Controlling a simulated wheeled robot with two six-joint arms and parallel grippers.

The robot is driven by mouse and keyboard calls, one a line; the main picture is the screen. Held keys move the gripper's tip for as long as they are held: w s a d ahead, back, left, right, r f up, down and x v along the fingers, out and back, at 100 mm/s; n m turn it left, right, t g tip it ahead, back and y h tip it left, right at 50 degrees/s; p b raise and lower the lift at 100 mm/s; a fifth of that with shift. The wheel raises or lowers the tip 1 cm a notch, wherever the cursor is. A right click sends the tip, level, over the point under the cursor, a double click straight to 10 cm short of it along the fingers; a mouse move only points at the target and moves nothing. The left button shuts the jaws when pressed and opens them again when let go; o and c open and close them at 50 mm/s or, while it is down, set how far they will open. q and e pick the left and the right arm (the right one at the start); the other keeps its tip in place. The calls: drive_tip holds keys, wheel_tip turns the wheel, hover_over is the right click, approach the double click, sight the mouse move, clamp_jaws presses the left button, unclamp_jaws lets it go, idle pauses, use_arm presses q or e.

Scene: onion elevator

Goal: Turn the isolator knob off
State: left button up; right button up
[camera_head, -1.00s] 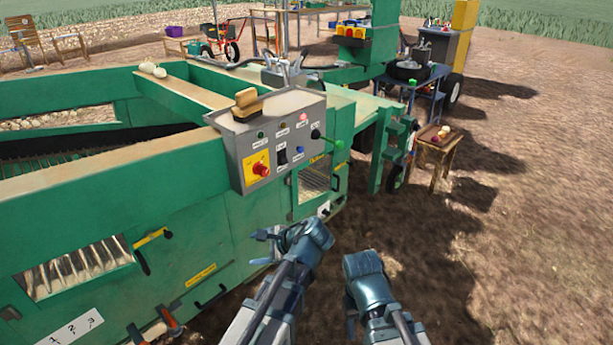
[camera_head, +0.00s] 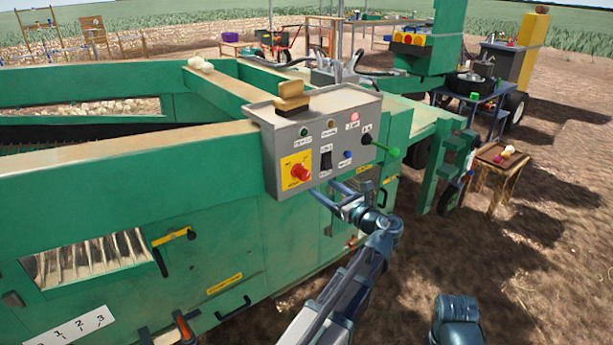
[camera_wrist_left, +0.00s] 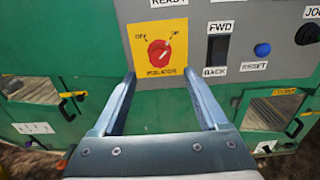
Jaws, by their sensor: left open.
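The isolator knob (camera_head: 300,172) is red on a yellow plate (camera_head: 288,162) at the lower left of the grey control box (camera_head: 262,160). In the left wrist view the knob (camera_wrist_left: 159,53) lies ahead between the fingers, its pointer line slanting up right toward the ON label. My left gripper (camera_head: 325,192) is open and empty, just below and in front of the box, with its fingertips (camera_wrist_left: 158,76) short of the knob. My right arm (camera_head: 457,322) shows at the bottom; its fingers cannot be made out.
A wooden-handled brush (camera_head: 291,95) lies on the box. The green machine (camera_head: 110,200) fills the left; bare soil lies right.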

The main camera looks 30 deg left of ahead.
sight(306, 176)
use_arm(q)
drive_tip(key=x, duration=1)
drive_tip(key=shift+c, duration=0.3)
clamp_jaws()
